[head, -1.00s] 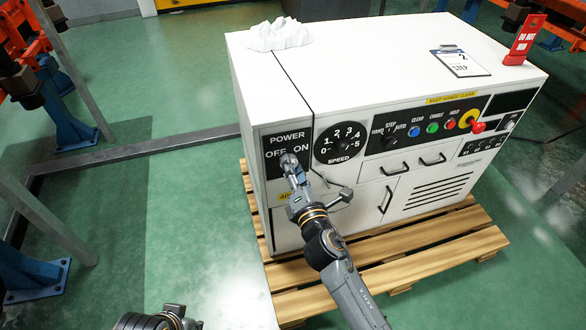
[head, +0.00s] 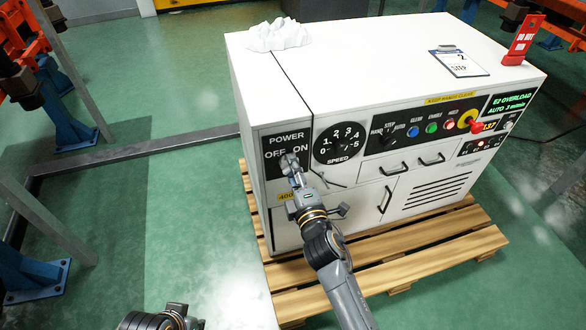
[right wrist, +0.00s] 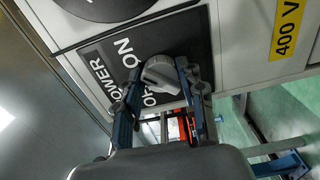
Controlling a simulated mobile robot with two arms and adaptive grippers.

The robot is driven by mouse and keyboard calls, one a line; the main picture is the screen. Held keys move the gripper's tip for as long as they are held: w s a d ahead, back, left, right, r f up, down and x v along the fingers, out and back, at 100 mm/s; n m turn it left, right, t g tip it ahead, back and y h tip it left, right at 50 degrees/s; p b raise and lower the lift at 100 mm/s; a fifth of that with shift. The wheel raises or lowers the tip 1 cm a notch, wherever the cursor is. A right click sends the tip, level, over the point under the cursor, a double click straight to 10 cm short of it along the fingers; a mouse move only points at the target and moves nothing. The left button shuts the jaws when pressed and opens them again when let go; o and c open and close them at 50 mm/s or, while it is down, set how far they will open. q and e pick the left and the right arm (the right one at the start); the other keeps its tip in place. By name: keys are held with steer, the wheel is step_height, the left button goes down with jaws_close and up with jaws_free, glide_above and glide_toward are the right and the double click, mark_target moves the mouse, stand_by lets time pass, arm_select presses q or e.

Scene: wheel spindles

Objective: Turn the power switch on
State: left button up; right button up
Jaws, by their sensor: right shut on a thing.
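The power switch is a grey rotary knob (right wrist: 160,73) on a black POWER panel (head: 286,138) with OFF and ON labels, at the left of the white machine's front. My right gripper (head: 291,165) reaches up to this panel and covers the knob in the head view. In the right wrist view my right gripper (right wrist: 161,66) has one finger on each side of the knob and is shut on it. I cannot tell exactly which label the knob points to.
The white machine (head: 400,55) stands on a wooden pallet (head: 440,243). A speed dial (head: 340,143) is right of the POWER panel. The display (head: 511,103) is lit green with "E2 OVERLOAD", and a red "137" (head: 488,126) glows. A red tag (head: 523,40) stands on top.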

stand_by(0.4)
steer(key=o, duration=1.1)
steer(key=shift+o, duration=0.2)
steer(key=v, duration=1.2)
